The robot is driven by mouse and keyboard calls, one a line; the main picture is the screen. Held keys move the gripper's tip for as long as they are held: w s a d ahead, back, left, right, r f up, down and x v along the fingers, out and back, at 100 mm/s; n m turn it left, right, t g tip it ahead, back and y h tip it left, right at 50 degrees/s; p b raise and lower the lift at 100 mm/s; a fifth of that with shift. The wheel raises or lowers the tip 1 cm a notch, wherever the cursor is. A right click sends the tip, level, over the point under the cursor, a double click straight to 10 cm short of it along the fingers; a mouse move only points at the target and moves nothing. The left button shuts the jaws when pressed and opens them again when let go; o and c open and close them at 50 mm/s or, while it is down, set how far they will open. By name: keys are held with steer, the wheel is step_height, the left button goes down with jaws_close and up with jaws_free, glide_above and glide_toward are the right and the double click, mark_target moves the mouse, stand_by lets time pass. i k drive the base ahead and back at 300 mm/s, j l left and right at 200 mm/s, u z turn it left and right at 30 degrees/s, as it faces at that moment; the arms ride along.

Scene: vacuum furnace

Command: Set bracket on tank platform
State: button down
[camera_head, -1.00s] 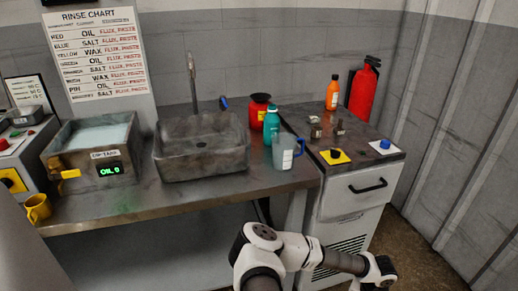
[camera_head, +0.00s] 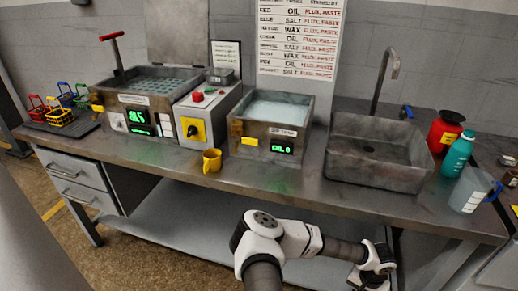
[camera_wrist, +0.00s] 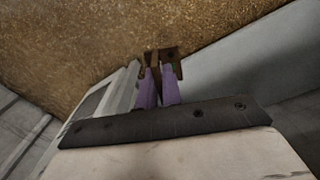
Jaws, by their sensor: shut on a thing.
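My gripper (camera_wrist: 160,82) shows in the wrist view with its purple fingers shut on a small brown metal bracket (camera_wrist: 153,58), held above the floor. In the head view my gripper (camera_head: 372,280) is low at the right, in front of the bench; the bracket cannot be made out there. A tank with a greenish gridded top (camera_head: 150,82) and green displays stands on the left of the bench, with a red T-handle (camera_head: 111,37) at its back left. A second tank (camera_head: 268,112), with pale contents and a display reading OIL 0, stands right of it. I cannot tell which holds the platform.
A control box (camera_head: 207,108) stands between the tanks. Coloured baskets (camera_head: 60,112) are at the far left. A sink (camera_head: 375,150), red container (camera_head: 444,130), teal bottle (camera_head: 457,153) and jug (camera_head: 472,190) are right.

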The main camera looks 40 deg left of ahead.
mark_target(161, 88)
steer(key=u, duration=1.15)
steer(key=i+j+u, duration=0.1)
steer(key=u, duration=0.4)
steer(key=i+j+u, duration=0.1)
steer(key=u, duration=0.35)
